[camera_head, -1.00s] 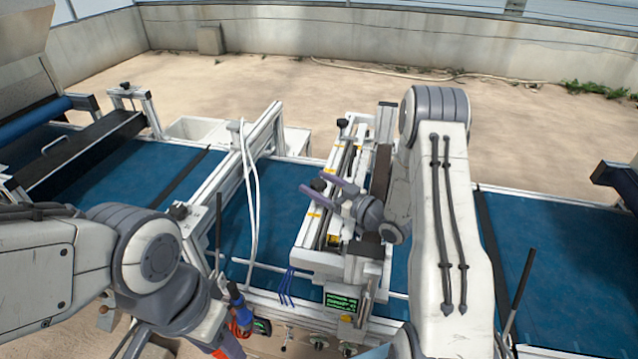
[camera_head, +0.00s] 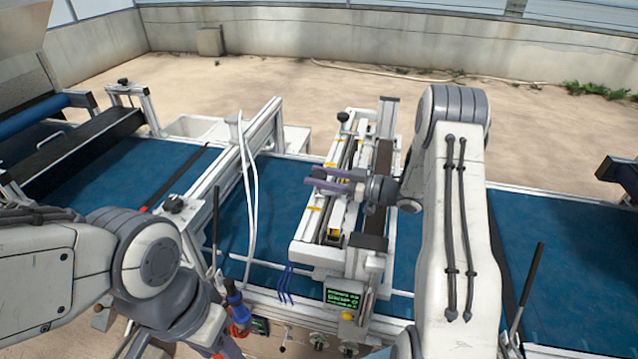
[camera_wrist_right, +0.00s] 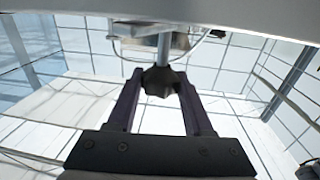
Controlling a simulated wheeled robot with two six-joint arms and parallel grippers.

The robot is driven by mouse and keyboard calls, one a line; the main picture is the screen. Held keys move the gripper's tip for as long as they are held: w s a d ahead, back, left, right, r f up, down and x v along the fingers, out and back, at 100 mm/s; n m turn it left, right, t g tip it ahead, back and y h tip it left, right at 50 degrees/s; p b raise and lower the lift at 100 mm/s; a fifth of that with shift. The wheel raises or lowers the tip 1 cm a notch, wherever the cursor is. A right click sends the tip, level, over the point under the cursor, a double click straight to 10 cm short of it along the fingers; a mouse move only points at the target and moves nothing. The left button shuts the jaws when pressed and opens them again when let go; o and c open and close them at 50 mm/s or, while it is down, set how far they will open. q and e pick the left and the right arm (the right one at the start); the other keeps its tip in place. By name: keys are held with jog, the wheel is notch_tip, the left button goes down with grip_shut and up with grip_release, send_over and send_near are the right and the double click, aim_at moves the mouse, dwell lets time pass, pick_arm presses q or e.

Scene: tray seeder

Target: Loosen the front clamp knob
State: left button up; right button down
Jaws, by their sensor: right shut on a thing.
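The front clamp knob is a dark lobed knob (camera_wrist_right: 161,81) on a pale metal stem. In the right wrist view it sits between the two fingers of my right gripper (camera_wrist_right: 160,90), which is shut on it. In the head view my right gripper (camera_head: 318,178) reaches leftward over the seeder head (camera_head: 307,228) and its fingers mostly hide the knob. A second dark knob (camera_head: 343,117) stands at the far end of the head, clear of the gripper. My left arm is at the lower left; its fingers cannot be made out.
The seeder head lies across a blue conveyor belt (camera_head: 272,215). White hoses (camera_head: 248,185) hang from a white frame (camera_head: 262,130) to its left. A small green-lit display (camera_head: 343,298) and blue cables (camera_head: 286,283) are at the near end. Open belt lies on the right.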

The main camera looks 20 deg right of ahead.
jog(key=n+g+y+b, duration=0.1)
jog(key=n+g, duration=0.1)
jog(key=g, duration=0.1)
jog(key=n+g+y+b, duration=0.1)
jog(key=n+g+b, duration=0.1)
jog(key=n+g+y+b, duration=0.1)
jog(key=n+g+b, duration=0.1)
jog(key=g, duration=0.1)
jog(key=shift+w+f+g+y, duration=0.1)
jog(key=shift+f+g+y, duration=0.2)
jog(key=shift+y, duration=0.1)
jog(key=shift+r+n+g+b, duration=0.25)
jog(key=shift+n+g+b, duration=0.6)
jog(key=shift+g, duration=0.55)
jog(key=shift+r, duration=0.1)
jog(key=shift+c, duration=1.5)
grip_release()
